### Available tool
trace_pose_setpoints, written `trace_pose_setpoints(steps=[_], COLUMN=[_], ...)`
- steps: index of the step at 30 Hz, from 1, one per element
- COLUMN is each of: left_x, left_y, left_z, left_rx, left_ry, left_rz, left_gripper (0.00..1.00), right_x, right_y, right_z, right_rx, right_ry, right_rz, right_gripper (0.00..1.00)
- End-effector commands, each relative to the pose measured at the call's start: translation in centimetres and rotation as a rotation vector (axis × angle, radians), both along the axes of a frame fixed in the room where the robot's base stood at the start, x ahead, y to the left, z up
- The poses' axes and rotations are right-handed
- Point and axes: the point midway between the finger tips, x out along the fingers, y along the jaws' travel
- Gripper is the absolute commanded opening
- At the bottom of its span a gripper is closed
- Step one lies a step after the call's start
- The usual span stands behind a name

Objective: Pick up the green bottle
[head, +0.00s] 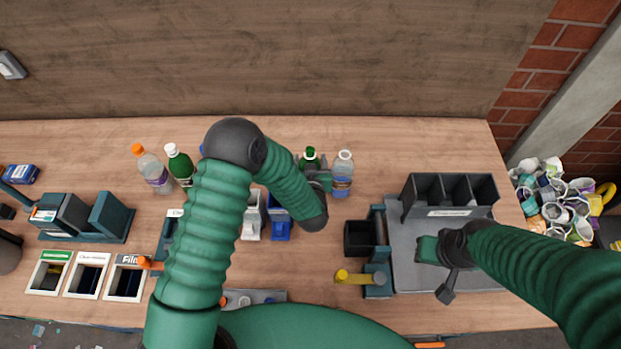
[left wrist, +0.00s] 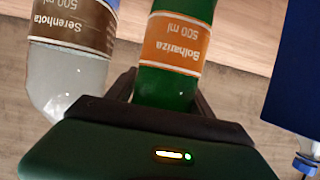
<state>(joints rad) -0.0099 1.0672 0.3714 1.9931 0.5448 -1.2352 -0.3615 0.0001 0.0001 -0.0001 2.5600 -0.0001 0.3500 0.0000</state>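A green bottle with a green cap (head: 309,155) stands in the middle of the table, partly hidden by my left gripper (head: 322,182). In the left wrist view the green bottle with an orange label (left wrist: 172,50) sits between my left fingers (left wrist: 168,95), which touch both its sides. A clear bottle with a blue and brown label (head: 343,170) stands close beside my left gripper; it also shows in the left wrist view (left wrist: 75,75). Another green bottle with a white cap (head: 180,165) stands farther left.
An orange-capped bottle (head: 152,170) stands at the left. Cartons, including a blue one (head: 280,228), stand below my left forearm. A dark three-compartment bin (head: 450,212) stands on the grey mat (head: 405,275). Labelled openings (head: 90,258) are at front left. The table's back strip is clear.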

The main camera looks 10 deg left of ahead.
Motion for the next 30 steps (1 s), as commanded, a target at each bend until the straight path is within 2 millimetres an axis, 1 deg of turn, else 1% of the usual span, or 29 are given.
trace_pose_setpoints(steps=[1,2,13,23,26,29,30], left_x=[0.0,0.0,0.0,0.0,0.0,0.1,0.1], left_y=[0.0,0.0,0.0,0.0,0.0,0.0,0.0], left_z=[0.0,0.0,0.0,0.2,1.0,2.7,3.6], left_rx=[0.000,0.000,0.000,0.000,-0.001,0.000,0.000], left_ry=[0.001,0.001,0.001,0.000,-0.001,-0.004,-0.005], left_rz=[0.000,0.000,0.001,0.000,0.000,-0.001,-0.001], left_gripper=[0.52,0.48,0.00,0.00,0.00,0.00,0.00], right_x=[0.0,0.0,0.0,0.0,0.0,0.0,0.0], right_y=[0.0,0.0,0.0,0.0,0.0,0.0,0.0], right_z=[0.0,0.0,0.0,0.0,-0.1,-0.2,-0.2], right_rx=[0.000,0.000,0.000,0.000,0.000,0.000,0.000], right_ry=[0.000,0.000,0.000,0.000,0.000,0.000,0.000], right_rz=[0.000,0.000,0.000,0.000,0.000,0.000,0.000], right_gripper=[0.29,0.29,0.29,0.29,0.29,0.29,0.29])
